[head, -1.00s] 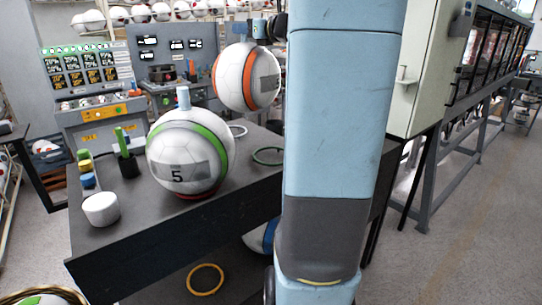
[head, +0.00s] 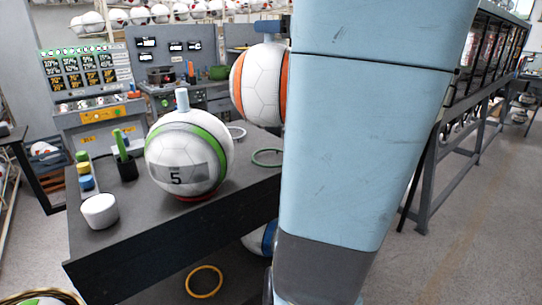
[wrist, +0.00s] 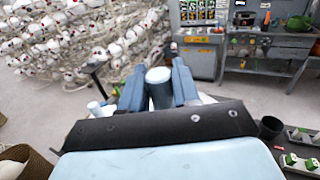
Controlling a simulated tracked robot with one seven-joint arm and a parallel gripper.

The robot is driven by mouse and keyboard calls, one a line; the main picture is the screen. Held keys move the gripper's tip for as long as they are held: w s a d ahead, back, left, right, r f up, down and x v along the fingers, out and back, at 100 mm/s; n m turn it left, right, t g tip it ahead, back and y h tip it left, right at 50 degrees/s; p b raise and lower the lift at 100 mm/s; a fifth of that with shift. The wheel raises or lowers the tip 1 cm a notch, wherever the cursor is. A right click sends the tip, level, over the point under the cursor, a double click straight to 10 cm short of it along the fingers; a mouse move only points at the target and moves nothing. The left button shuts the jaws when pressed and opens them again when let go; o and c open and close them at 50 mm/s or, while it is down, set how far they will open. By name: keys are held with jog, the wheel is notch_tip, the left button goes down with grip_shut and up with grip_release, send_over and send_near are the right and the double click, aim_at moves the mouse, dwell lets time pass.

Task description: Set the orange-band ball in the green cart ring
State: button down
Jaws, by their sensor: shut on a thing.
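The orange-band ball (head: 257,84), white with an orange stripe, hangs in the air over the far part of the dark cart (head: 110,250); my arm hides its right side. My gripper (wrist: 158,72) is shut on the ball's peg (wrist: 160,92) in the wrist view, with one blue finger on each side. In the head view only a piece of the gripper shows above the ball. The green ring (head: 267,157) lies empty on the cart top, below the ball in the picture and partly against my arm's edge.
A green-band ball (head: 185,160) marked 5 sits on a red ring at the cart's middle. A white ring (head: 237,132) lies beside the green one. A white cup (head: 100,211) and a dark holder (head: 127,167) stand at the left. A yellow ring (head: 204,281) lies lower down.

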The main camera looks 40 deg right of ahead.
aim_at(275, 47)
jog(key=s, duration=0.3)
jog(key=s+a+g+y, duration=0.1)
jog(key=s, duration=0.2)
jog(key=s+a+n+y, duration=0.1)
jog(key=s, duration=0.2)
jog(key=shift+a+f, duration=0.2)
jog(key=shift+f, duration=0.1)
jog(key=w+d+f, duration=0.1)
jog(key=w, duration=0.1)
jog(key=w+d+f, duration=0.1)
jog(key=w, duration=0.2)
jog(key=w+d+f, duration=0.1)
jog(key=w+f, duration=0.1)
jog(key=w, duration=0.1)
jog(key=shift+w+d+f, duration=0.1)
jog(key=shift+w+d, duration=0.05)
jog(key=shift+d, duration=0.2)
jog(key=w+d+f, duration=0.1)
jog(key=w+f, duration=0.3)
jog(key=f, duration=0.4)
jog(key=shift+d+f, duration=0.35)
jog(key=shift+d, duration=0.05)
jog(key=shift+w+f, duration=0.1)
jog(key=shift+f, duration=0.1)
jog(key=c, duration=0.8)
grip_release()
